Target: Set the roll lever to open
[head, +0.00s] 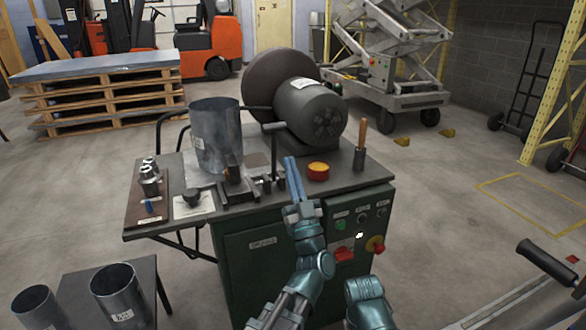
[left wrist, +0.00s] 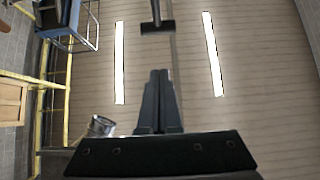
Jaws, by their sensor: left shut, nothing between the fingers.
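A dark lever with a short crossbar handle (head: 274,128) stands upright on the machine's bench, in front of the grey motor drum; it appears to be the roll lever. A dark T-shaped handle (left wrist: 157,27) also shows in the left wrist view, beyond the fingertips. My left gripper (head: 290,160) is shut and empty, its fingers pointing up just right of the lever's post, apparently apart from it. Its closed fingers (left wrist: 160,75) fill the middle of the left wrist view. Part of my right arm shows at the bottom, but its gripper is not visible.
A metal sheet cylinder (head: 216,137) stands left of the lever. An orange-yellow button (head: 318,171) and a wooden-handled tool (head: 360,145) are on the right of the bench. Two more cylinders (head: 118,294) stand on a small table at lower left.

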